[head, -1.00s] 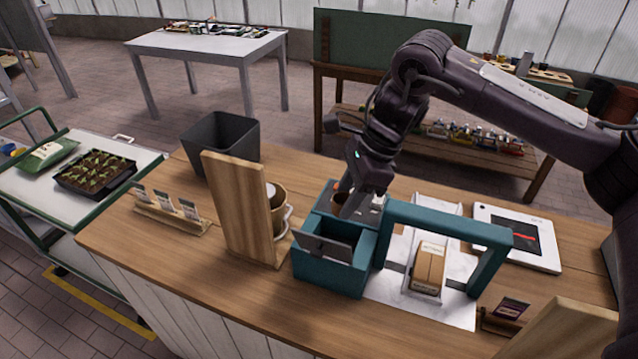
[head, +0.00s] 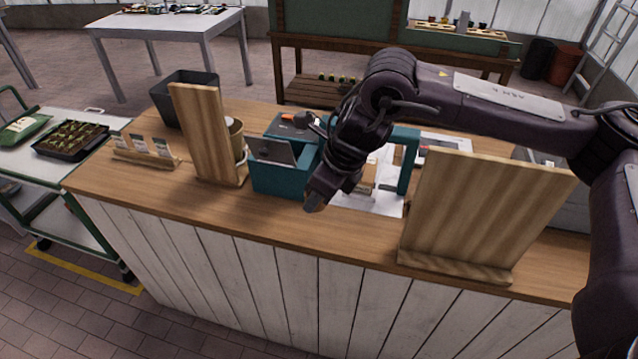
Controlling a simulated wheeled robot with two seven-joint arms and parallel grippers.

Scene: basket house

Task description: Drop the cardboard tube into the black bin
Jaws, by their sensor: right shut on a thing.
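The black bin (head: 160,105) stands upright and open at the left back of the wooden counter, partly behind an upright wooden board. My right gripper (head: 318,198) hangs in front of the teal box, over the front part of the counter, well to the right of the bin. It points down and is shut; the arm and wrist hide what its jaws hold. The cardboard tube does not show clearly; a brown thing was at the jaws in the earlier view. My left gripper is out of view.
The wooden board (head: 203,135) and a tan pot (head: 236,138) stand between the teal box (head: 280,180) and the bin. A seed packet rack (head: 146,155) is at the counter's left. Another wooden board (head: 480,215) stands at right. The front left counter is clear.

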